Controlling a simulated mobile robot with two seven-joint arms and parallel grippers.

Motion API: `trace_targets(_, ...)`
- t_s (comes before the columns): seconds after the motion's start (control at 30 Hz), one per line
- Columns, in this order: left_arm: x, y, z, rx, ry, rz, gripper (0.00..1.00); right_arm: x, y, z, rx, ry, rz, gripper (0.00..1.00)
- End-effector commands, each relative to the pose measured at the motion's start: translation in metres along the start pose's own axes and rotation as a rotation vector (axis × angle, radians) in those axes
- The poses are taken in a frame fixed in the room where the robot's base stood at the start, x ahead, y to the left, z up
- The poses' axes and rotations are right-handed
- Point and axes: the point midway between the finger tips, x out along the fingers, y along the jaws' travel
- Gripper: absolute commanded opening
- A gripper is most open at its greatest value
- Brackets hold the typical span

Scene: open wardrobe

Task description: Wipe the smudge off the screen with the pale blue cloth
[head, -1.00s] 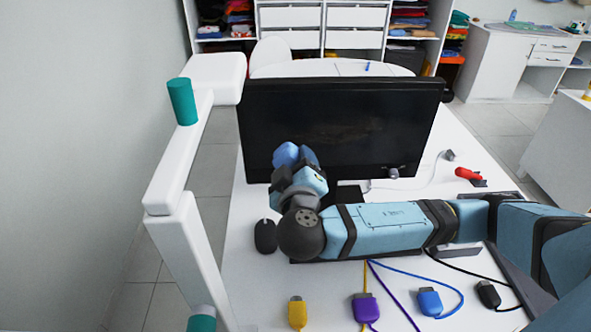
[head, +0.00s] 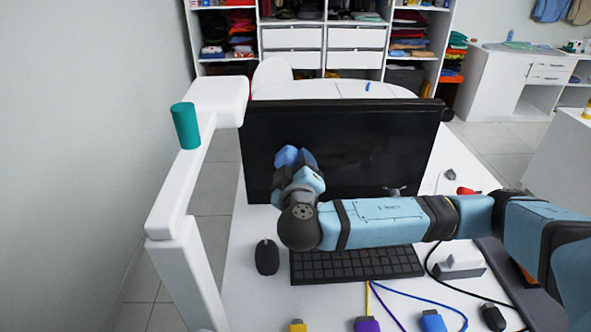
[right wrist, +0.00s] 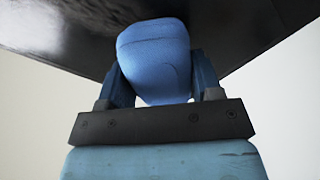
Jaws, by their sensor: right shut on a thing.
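The monitor (head: 390,140) stands on the white desk with its dark screen facing me. My right gripper (head: 300,170) is in front of the screen's lower left part. It is shut on the blue cloth (head: 286,156), a folded, rounded pad. In the right wrist view the cloth (right wrist: 153,55) sits between the two fingers, with its far end at the glossy screen (right wrist: 65,30); whether it presses on the glass I cannot tell. A faint, dull mark shows on the screen right of the cloth, too dim to outline. My left gripper is not in view.
A keyboard (head: 350,264) and a mouse (head: 267,257) lie before the monitor. Coloured plugs with cables, including a purple one (head: 367,324), line the near edge. Shelves are behind.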

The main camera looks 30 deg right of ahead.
Motion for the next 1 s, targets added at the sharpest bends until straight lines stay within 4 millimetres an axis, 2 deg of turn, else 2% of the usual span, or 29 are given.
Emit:
trace_targets(0.47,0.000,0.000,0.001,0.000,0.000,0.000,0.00,0.001,0.000,0.000,-0.001,0.000,0.000,0.40)
trace_targets(1.0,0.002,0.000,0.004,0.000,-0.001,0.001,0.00,0.011,0.000,0.000,-0.001,0.000,0.001,0.40)
